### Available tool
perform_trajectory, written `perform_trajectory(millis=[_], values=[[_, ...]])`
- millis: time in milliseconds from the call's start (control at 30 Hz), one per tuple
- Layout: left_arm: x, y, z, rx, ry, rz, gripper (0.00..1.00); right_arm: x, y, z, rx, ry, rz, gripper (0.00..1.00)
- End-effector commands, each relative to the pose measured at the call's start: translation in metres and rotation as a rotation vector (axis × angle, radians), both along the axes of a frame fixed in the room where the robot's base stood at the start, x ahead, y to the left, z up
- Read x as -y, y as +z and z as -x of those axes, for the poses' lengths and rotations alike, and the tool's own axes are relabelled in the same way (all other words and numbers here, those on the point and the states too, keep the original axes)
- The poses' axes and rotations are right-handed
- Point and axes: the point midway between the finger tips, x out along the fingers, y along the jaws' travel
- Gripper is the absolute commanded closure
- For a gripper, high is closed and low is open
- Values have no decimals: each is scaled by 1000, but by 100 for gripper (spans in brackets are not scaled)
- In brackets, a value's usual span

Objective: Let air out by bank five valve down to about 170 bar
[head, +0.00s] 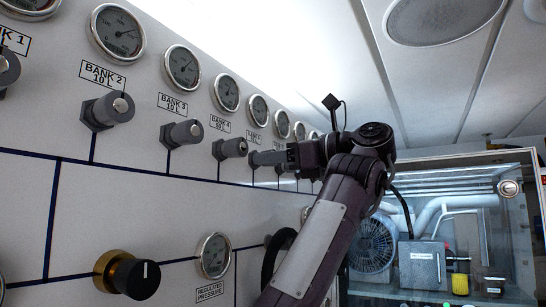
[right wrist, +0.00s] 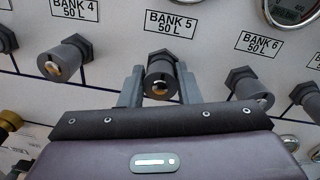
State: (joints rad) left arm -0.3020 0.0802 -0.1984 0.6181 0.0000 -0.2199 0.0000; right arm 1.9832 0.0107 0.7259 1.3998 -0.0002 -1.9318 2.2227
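The bank five valve (right wrist: 160,76) is a dark grey knob with a brass-coloured end, below the "BANK 5 50 L" label (right wrist: 172,24) in the right wrist view. My right gripper (right wrist: 160,84) has one finger on each side of this knob, with little or no gap showing, and looks shut on it. My left gripper is not in view.
The bank four valve (right wrist: 65,59) and bank six valve (right wrist: 248,86) stand close on either side. A black knob with a brass collar (head: 128,274) and the regulated pressure gauge (head: 214,255) are lower on the panel. A glazed machinery cabinet (head: 440,157) is at right.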

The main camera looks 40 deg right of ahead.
Motion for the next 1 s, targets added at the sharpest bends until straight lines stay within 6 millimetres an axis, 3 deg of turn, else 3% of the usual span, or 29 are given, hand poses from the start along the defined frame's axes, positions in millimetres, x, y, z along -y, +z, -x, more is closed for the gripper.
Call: perform_trajectory(millis=[33,100,467,1000], values=[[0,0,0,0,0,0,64,0,0,0,1,-1,0,83],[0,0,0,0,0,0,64,0,0,0,1,-1,0,92],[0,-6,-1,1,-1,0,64,0,-1,0,16,-1,56,93],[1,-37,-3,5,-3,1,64,0,-2,1,140,-2,478,93]])
